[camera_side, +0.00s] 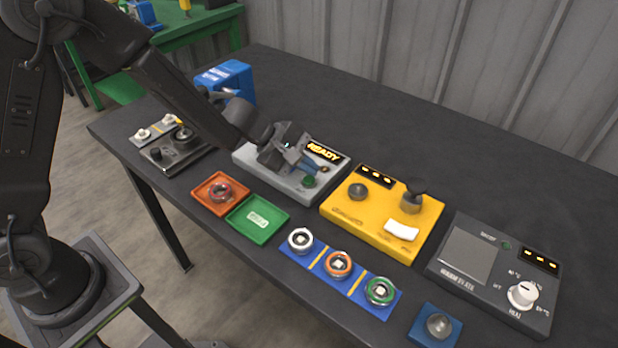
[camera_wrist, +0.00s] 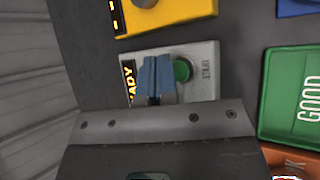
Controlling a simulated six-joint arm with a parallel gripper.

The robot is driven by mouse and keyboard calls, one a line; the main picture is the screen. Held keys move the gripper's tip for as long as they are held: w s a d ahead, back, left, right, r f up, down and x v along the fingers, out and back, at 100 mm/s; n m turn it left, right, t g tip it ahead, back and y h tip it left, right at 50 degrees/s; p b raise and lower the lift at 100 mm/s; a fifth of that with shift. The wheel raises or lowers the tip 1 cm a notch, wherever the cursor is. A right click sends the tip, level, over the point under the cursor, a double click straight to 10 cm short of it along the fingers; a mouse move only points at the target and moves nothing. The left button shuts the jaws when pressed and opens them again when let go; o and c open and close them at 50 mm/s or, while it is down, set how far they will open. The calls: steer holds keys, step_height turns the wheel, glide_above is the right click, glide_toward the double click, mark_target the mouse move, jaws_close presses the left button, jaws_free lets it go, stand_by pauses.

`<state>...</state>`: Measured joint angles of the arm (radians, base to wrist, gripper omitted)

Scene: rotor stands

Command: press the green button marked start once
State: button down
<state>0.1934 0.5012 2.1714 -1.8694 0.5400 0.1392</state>
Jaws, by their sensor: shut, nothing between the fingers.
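The green button (camera_side: 309,181) sits near the front right of a light grey device (camera_side: 250,162) whose display (camera_side: 324,152) reads READY. I cannot tell how high the fingertips are above the panel. My gripper hides the device's middle and part of the display.
A yellow device (camera_side: 350,215) with a knob and white switch stands close on the right. A green tray (camera_side: 243,228) and an orange tray (camera_side: 207,203) lie in front. A blue rack (camera_side: 322,270) holds three rings. A dark device (camera_side: 488,300) stands far right.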

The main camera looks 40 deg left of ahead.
steer(key=shift+f, duration=0.15)
stand_by(0.7)
steer(key=shift+f, duration=0.3)
